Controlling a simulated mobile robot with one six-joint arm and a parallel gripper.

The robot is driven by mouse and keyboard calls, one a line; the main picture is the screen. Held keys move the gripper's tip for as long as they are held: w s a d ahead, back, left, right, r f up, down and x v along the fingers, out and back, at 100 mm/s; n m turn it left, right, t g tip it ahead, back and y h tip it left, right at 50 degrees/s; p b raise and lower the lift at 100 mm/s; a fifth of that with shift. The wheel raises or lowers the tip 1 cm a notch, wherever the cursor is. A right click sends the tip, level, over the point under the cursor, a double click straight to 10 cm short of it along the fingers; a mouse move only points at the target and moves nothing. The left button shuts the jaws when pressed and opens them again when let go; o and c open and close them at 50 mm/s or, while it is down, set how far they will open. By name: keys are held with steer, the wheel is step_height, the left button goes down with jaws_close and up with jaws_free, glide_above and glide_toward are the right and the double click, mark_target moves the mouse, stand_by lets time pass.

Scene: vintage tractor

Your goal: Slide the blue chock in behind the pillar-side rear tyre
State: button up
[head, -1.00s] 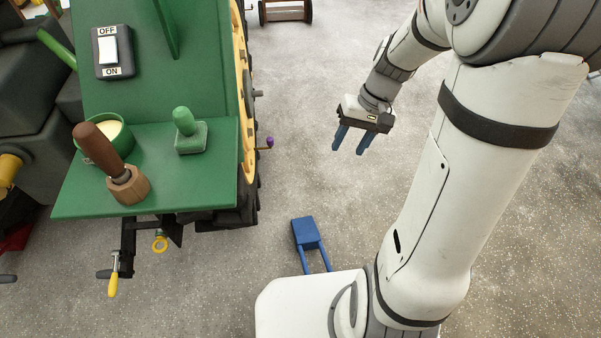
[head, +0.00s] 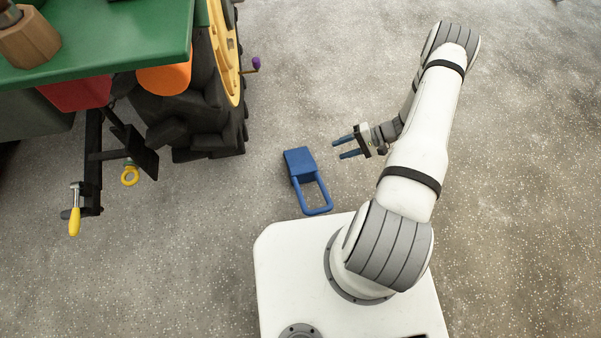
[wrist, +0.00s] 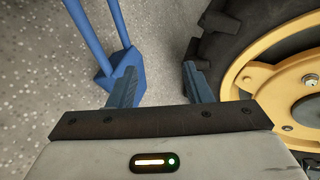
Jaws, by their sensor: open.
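The blue chock (head: 299,161), a block with a long loop handle, lies on the floor right of the tractor's rear tyre (head: 212,135), with clear floor between them. Its handle points toward my base. My gripper (head: 339,147) is open and empty, to the right of the chock with its fingers pointing left. In the wrist view the chock (wrist: 121,82) shows behind the left finger, its handle running to the top edge. The tyre (wrist: 225,40) with its yellow rim (wrist: 262,78) shows at right. I cannot tell whether a finger touches the chock.
A green platform (head: 120,40) overhangs the tyre at upper left. A black hitch with a yellow ring (head: 130,176) and a yellow-handled crank (head: 75,220) sticks out behind the tractor. A purple-knobbed lever (head: 255,64) juts from the wheel. Floor at right is clear.

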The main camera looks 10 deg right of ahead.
mark_target(319, 179)
steer(key=s+a+f+m+t+y+b, duration=0.1)
steer(key=s+f+m+t+b, duration=0.2)
steer(key=f, duration=1.2)
steer(key=shift+n, duration=0.5)
steer(key=b+x, duration=0.1)
steer(key=x, duration=0.1)
steer(key=b+x, duration=0.1)
steer(key=x, duration=0.1)
steer(key=f+b+x, duration=0.1)
steer(key=x, duration=0.2)
steer(key=shift+s, duration=0.3)
steer(key=shift+w+a, duration=0.1)
steer(key=shift+a, duration=0.2)
jaws_close()
steer(key=shift+r, duration=0.1)
